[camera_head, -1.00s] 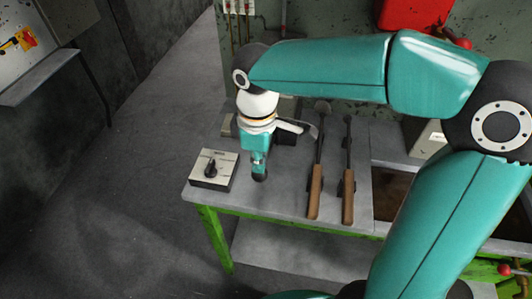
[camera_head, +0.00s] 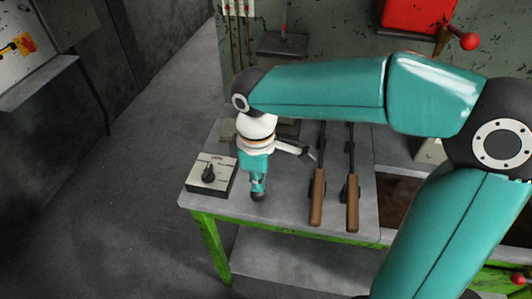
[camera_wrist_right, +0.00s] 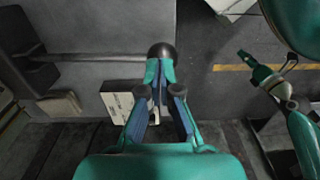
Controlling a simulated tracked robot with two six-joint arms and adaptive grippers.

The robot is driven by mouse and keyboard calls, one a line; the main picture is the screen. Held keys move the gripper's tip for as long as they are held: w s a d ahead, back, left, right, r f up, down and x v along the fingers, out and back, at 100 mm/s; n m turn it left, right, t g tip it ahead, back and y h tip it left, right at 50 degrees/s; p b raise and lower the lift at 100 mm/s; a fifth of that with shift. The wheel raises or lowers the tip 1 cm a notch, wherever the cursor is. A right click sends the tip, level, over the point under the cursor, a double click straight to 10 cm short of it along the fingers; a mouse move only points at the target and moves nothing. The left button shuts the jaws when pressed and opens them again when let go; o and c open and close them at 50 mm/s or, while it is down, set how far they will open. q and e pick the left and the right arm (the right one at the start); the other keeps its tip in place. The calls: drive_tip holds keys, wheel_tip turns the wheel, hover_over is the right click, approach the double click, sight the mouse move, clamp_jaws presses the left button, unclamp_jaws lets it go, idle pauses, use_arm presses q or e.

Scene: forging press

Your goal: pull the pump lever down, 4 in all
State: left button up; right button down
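The pump lever shows only as its dark round knob (camera_head: 257,196) above the front left of the bench; its shaft is hidden behind my right gripper. My right gripper (camera_head: 258,184) points down with its fingers on the knob. In the right wrist view the dark knob (camera_wrist_right: 161,51) sits at the tips of my right gripper (camera_wrist_right: 160,70), whose fingers close around it. My left gripper (camera_wrist_right: 250,60) shows at the right of the wrist view, over the floor and away from the lever; its finger opening is too small to judge. It is not in the head view.
A switch box (camera_head: 212,175) with a black dial stands left of the gripper on the bench (camera_head: 284,205). Two wooden-handled tools (camera_head: 318,197) lie just to the right. A red box (camera_head: 415,15) and a red-knobbed lever (camera_head: 468,41) are at the back. Open floor lies left.

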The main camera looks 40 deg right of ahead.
wheel_tip(320, 180, down, 2)
drive_tip(key=shift+f+b, duration=0.1)
drive_tip(key=shift+b, duration=0.5)
drive_tip(key=shift+r, duration=0.2)
wheel_tip(320, 180, up, 11)
drive_tip(key=w+d+p, duration=0.1)
drive_tip(key=p, duration=0.9)
drive_tip(key=shift+d+f, duration=0.2)
drive_tip(key=shift+d, duration=0.05)
drive_tip(key=shift+w+f, duration=0.1)
drive_tip(key=shift+s+a+f+b, duration=0.2)
drive_tip(key=shift+a+f+b, duration=0.05)
drive_tip(key=shift+f+b, duration=1)
drive_tip(key=shift+s+a+f+b, duration=0.2)
drive_tip(key=shift+f+b, duration=0.8)
drive_tip(key=shift+f, duration=0.4)
drive_tip(key=shift+s+a+f+b, duration=0.15)
drive_tip(key=shift+a+f+b, duration=0.1)
drive_tip(key=shift+f+b, duration=1)
drive_tip(key=shift+f, duration=0.15)
